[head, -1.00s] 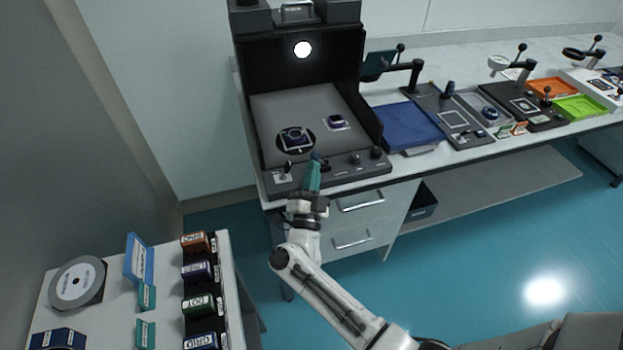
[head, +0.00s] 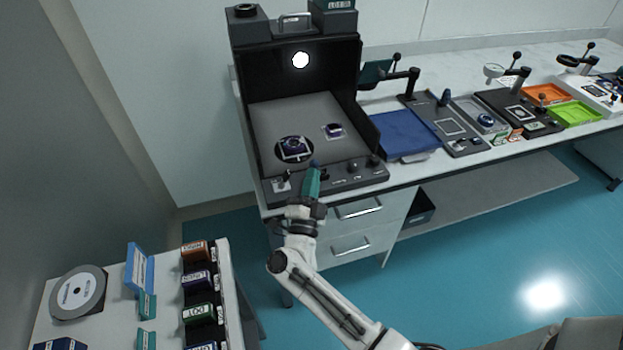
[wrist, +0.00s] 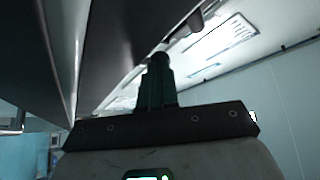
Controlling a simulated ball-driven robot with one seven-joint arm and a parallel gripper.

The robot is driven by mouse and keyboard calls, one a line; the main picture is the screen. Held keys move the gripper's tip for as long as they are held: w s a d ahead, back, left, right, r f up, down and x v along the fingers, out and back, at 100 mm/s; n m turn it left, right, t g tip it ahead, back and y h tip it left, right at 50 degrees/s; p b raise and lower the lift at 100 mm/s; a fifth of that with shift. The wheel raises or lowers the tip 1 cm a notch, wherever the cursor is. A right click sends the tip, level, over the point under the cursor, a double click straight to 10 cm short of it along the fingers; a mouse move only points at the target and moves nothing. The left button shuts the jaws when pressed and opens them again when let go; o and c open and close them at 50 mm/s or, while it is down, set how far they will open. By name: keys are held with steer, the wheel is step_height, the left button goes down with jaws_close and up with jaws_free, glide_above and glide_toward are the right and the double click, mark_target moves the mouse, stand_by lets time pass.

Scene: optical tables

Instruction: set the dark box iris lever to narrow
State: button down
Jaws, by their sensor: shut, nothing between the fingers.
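The dark box (head: 256,60) is a black open-fronted cabinet on the left end of the bench, with a bright round lamp at its back. Its front panel (head: 300,192) carries a small light-coloured lever (head: 281,183) at the left and dark knobs (head: 353,166) at the right. I cannot tell which control is the iris lever. My gripper (head: 315,165) is shut and empty, its teal fingers at the panel's middle, beside a small dark control (head: 325,175). Whether they touch is unclear. In the wrist view the shut fingers (wrist: 160,60) point up beside a dark overhanging surface.
Two small mounted items (head: 294,149) lie on the box floor. A blue tray (head: 405,135) and other optical stations stand to the right. A side table (head: 115,300) with labelled blocks is at lower left. Drawers (head: 352,243) lie below the box.

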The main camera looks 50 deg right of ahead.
steer(key=m+p, duration=0.1)
steer(key=r+m+g+p, duration=0.1)
steer(key=d+m+g+p, duration=0.1)
steer(key=m, duration=0.1)
steer(key=shift+s+r+y+p, duration=0.3)
steer(key=shift+r, duration=0.1)
steer(key=m+g+p, duration=0.1)
steer(key=d+m+y+p, duration=0.1)
steer(key=m+p, duration=0.1)
steer(key=shift+s+r+g, duration=0.2)
steer(key=shift+s+g, duration=0.2)
steer(key=shift+f, duration=0.25)
